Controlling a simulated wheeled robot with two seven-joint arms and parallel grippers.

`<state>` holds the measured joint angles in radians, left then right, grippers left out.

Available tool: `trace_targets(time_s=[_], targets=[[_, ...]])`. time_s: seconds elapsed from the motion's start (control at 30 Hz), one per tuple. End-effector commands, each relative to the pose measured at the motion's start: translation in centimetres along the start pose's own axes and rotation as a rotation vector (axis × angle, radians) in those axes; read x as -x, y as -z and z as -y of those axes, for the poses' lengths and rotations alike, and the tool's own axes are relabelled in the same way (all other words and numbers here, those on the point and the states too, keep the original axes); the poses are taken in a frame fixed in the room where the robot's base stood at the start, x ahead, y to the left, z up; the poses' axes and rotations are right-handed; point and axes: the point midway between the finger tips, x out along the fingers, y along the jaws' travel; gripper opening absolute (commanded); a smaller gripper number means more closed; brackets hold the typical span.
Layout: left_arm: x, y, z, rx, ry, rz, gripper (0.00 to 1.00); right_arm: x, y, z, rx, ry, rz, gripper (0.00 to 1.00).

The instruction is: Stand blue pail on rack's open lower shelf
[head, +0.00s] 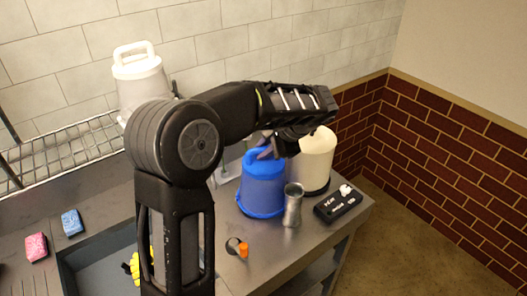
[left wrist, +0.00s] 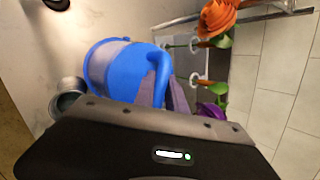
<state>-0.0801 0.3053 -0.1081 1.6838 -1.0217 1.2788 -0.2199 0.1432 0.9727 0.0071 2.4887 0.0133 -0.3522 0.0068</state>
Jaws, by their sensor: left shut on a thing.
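The blue pail (head: 262,194) is upright on the right part of the grey worktop, or very close above it; I cannot tell which. My left gripper (head: 268,149) reaches over it from above and is shut on its handle. In the left wrist view the blue pail (left wrist: 112,70) shows with its handle between the gripper fingers (left wrist: 165,96). A wire rack (head: 72,148) stands along the wall at the left, partly hidden by my arm. Its lower shelf cannot be made out clearly. My right gripper is not in view.
A steel cup (head: 292,205) stands close beside the blue pail, with a cream container (head: 315,158) behind it. A black box (head: 338,204) lies near the right edge. A white pail (head: 140,80) is at the rack. Orange flowers (left wrist: 214,18) show in the wrist view.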

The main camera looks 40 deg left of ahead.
Motion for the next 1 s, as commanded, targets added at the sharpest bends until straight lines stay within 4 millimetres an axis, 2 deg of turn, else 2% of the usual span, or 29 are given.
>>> trace_targets(time_s=[0.1,0.43,0.47,0.7,1.0], targets=[[-0.72,0.26,-0.47,-0.001,0.001,0.000,0.00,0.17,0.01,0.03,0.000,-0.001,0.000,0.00],[-0.99,0.38,-0.65,0.000,0.001,-0.001,0.00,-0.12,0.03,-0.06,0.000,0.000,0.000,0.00],[-1.02,0.39,-0.69,0.000,0.001,-0.001,0.17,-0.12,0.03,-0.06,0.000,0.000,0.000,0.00],[-0.93,0.36,-0.64,0.000,0.000,-0.001,0.36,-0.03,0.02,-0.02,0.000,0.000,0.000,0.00],[-0.79,0.30,-0.56,0.000,0.000,-0.001,0.38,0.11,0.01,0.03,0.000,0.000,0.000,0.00]])
